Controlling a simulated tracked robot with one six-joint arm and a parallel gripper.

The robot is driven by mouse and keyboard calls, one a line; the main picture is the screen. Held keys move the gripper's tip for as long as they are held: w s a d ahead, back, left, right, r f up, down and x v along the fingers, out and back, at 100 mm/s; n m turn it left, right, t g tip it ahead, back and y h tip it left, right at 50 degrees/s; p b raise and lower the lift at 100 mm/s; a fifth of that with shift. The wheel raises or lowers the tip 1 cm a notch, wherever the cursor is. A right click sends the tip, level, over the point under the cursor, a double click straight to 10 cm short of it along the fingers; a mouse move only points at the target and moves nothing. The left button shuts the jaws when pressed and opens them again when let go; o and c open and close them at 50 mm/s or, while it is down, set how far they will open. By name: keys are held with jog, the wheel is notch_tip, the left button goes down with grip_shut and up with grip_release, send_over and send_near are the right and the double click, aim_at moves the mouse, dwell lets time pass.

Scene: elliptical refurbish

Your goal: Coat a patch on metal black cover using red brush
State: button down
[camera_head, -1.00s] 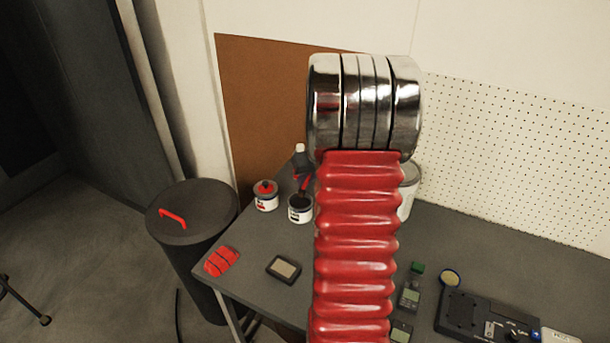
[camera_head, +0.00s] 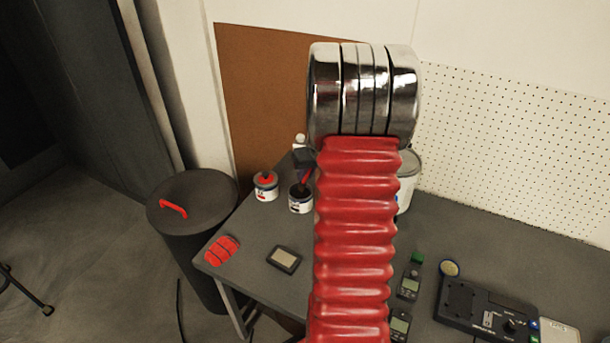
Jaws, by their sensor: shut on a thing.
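My red ribbed arm with a chrome joint fills the middle of the view and hides much of the table. A small dark angular part just left of the arm appears to be the edge of my gripper (camera_head: 304,158); most of it is hidden. It is shut on the red brush (camera_head: 305,175), whose handle shows as a thin reddish strip above an open can (camera_head: 300,200) with dark contents. I cannot tell whether the bristles are inside the can. A dark round lid (camera_head: 200,190) with a red handle tops a bin at the left; I cannot tell whether it is the metal black cover.
A white can with a red top (camera_head: 265,187) stands left of the open can. Red pieces (camera_head: 222,250) and a small framed pad (camera_head: 284,259) lie on the grey table (camera_head: 255,240). Green-capped meters (camera_head: 411,275) and a black device (camera_head: 485,310) are at the right. A larger can is partly hidden.

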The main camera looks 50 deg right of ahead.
jog(key=shift+f, duration=0.5)
dwell(1.1)
jog(key=shift+r, duration=0.1)
jog(key=shift+r, duration=3.4)
jog(key=shift+w, duration=0.1)
